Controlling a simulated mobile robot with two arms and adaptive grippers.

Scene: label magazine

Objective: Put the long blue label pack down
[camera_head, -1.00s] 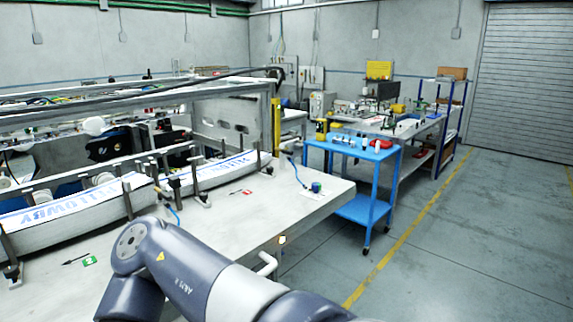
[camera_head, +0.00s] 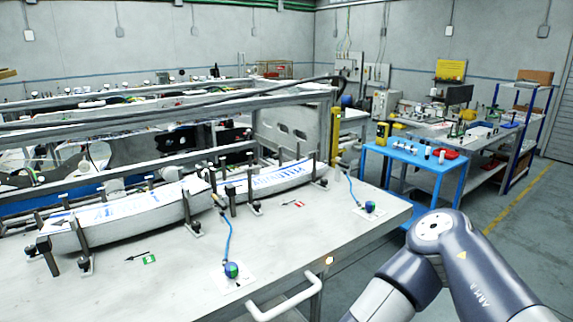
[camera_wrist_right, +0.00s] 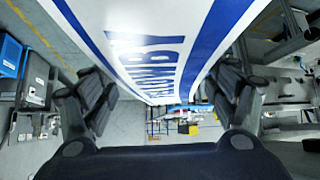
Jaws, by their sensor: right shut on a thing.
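A long white label pack with blue stripes and blue lettering (camera_wrist_right: 160,50) fills the top middle of the right wrist view. My right gripper (camera_wrist_right: 165,98) has a finger on each side of it and is shut on it. The pack's far end runs out of the picture. In the head view only my right arm's elbow shows; the gripper and held pack are out of frame. Two white packs with blue print lie between upright posts in the bench magazine, a left one (camera_head: 130,218) and a right one (camera_head: 285,180). My left gripper is not in view.
The grey bench top (camera_head: 180,285) is bare at the front, apart from small arrow marks and two blue-green knobs with blue hoses (camera_head: 232,270). A white handle (camera_head: 285,302) juts from its front edge. A blue cart (camera_head: 415,165) stands beyond its right end.

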